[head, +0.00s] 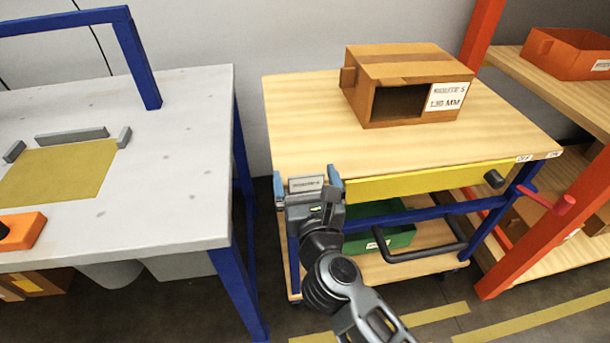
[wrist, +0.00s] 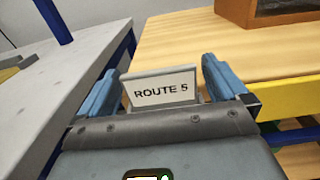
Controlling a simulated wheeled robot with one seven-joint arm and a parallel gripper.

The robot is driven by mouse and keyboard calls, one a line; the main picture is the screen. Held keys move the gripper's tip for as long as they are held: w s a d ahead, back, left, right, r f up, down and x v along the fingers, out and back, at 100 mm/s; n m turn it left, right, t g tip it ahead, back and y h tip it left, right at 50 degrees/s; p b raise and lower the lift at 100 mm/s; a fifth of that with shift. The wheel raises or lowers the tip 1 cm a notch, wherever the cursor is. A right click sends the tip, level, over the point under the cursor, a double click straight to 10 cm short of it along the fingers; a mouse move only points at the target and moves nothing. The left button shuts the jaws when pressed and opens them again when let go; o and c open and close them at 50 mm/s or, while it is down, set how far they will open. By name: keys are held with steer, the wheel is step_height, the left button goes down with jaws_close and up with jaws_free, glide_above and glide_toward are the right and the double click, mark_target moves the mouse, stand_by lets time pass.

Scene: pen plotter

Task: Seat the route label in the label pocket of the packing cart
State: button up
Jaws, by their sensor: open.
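The route label (wrist: 161,90) is a small white plate reading "ROUTE 5" with a grey border. It stands upright, slightly tilted in the picture, at the near left corner of the packing cart's wooden top (head: 330,140). It also shows in the head view (head: 306,184). My gripper (head: 306,174) is open, its blue fingers to either side of the label; in the wrist view (wrist: 160,80) gaps show between label and fingers. Grey material shows around and below the label, but I cannot tell label pocket from label backing. My gripper's body hides the label's lower edge.
An open cardboard box (head: 412,85) stands at the back of the cart. The cart has a yellow front rail (head: 430,181) and a green bin (head: 385,236) below. A grey-white table (head: 180,150) stands left across a gap. An orange rack (head: 545,225) stands right.

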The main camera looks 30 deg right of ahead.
steer(key=v, duration=1.1)
steer(key=shift+b, duration=0.45)
steer(key=shift+r, duration=0.1)
steer(key=s+d+r+m+g+y, duration=0.1)
steer(key=s+d+m+y, duration=0.1)
steer(key=s+m, duration=1.2)
steer(key=s+d+r+m+g+y, duration=0.1)
steer(key=s+m+y, duration=0.2)
steer(key=s+m, duration=1.2)
steer(key=m, duration=0.3)
steer(key=shift+d+r+y, duration=0.25)
steer(key=shift+d+y, duration=0.05)
steer(key=shift+d, duration=0.05)
steer(key=shift+s, duration=0.1)
